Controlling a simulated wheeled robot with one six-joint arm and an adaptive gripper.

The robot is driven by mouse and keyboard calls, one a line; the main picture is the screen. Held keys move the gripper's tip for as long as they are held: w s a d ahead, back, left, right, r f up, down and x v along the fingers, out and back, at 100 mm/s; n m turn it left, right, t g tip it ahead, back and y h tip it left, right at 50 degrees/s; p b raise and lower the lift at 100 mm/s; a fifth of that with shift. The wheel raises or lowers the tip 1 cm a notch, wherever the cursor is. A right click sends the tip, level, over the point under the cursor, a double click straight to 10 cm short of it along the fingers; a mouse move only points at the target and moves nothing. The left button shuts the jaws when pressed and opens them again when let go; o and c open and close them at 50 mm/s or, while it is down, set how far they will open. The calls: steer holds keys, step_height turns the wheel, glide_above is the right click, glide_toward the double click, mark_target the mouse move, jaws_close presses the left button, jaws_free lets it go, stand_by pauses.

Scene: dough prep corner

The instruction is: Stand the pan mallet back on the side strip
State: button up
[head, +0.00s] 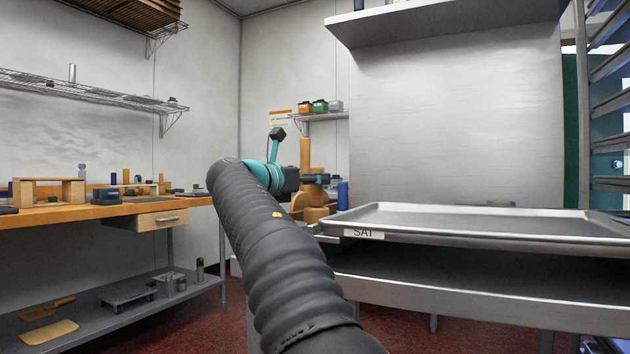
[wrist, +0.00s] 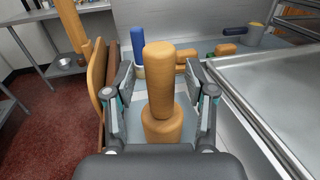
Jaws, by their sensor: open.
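The pan mallet (wrist: 160,85) is a pale wooden piece with a rounded narrower upper part and a wider lower part, upright in the wrist view. My gripper (wrist: 161,76) is open, with one finger on each side of the narrower part and small gaps visible. In the head view, my gripper (head: 320,180) is beside the stacked wooden shapes at the left end of the steel bench. The mallet's foot is hidden, so I cannot tell what it rests on. The bare steel side strip (wrist: 236,105) runs along the tray's left edge.
A large metal tray (head: 480,222) labelled SAT lies on the bench. A blue cylinder (wrist: 138,58), a brown board (wrist: 97,65) and a tall wooden post (wrist: 72,25) stand nearby. Small handled tools (wrist: 226,49) and a grey pot (wrist: 246,36) lie farther back. A wooden workbench (head: 110,213) is left.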

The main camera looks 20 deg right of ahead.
steer(key=v, duration=1)
steer(key=shift+a, duration=0.25)
steer(key=shift+s, duration=0.2)
